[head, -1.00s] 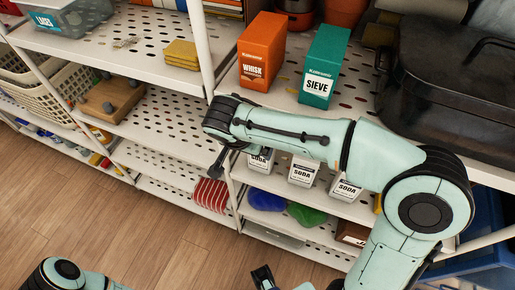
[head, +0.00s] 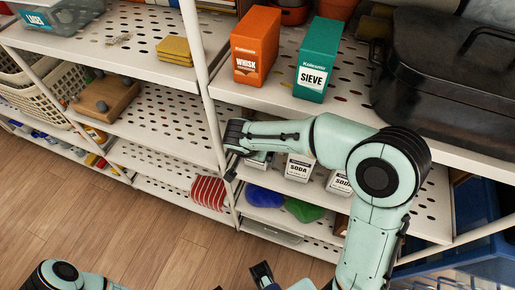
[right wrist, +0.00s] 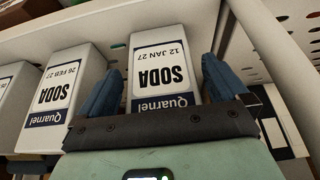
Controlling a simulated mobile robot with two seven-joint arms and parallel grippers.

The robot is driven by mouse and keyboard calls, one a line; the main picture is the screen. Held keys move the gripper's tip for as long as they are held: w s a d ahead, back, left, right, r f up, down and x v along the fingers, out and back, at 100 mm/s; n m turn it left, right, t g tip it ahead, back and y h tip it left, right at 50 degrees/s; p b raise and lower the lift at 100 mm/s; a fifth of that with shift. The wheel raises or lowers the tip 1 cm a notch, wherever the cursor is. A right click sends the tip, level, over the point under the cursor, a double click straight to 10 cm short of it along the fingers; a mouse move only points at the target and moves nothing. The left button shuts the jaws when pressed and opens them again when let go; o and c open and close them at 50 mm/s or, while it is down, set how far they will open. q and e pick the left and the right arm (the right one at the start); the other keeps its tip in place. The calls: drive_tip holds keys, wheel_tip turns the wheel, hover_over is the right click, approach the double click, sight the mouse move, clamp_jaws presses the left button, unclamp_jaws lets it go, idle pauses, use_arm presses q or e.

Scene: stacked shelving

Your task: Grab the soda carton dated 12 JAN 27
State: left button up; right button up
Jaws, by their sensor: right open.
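The soda carton dated 12 JAN 27 (right wrist: 160,62) is a white box with a dark blue Quarnel band; it appears upside down in the right wrist view. My right gripper (right wrist: 161,72) is open, one finger on each side of this carton; I cannot tell whether they touch it. A carton dated 26 FEB 27 (right wrist: 62,95) stands beside it, with another (right wrist: 14,105) at the left edge. In the head view the leftmost soda carton (head: 259,160) is mostly hidden by my right forearm. My left gripper, apparently the dark part (head: 262,273) at the bottom edge, is mostly cut off.
Two more soda cartons show in the head view, one (head: 298,168) in the middle and one (head: 339,184) at right. A white post (head: 208,90) stands left of my right wrist. WHISK (head: 256,48) and SIEVE (head: 317,60) boxes stand on the shelf above. Blue and green bags lie below.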

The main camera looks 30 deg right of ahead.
drive_tip(key=c, duration=1.1)
drive_tip(key=shift+r, duration=0.1)
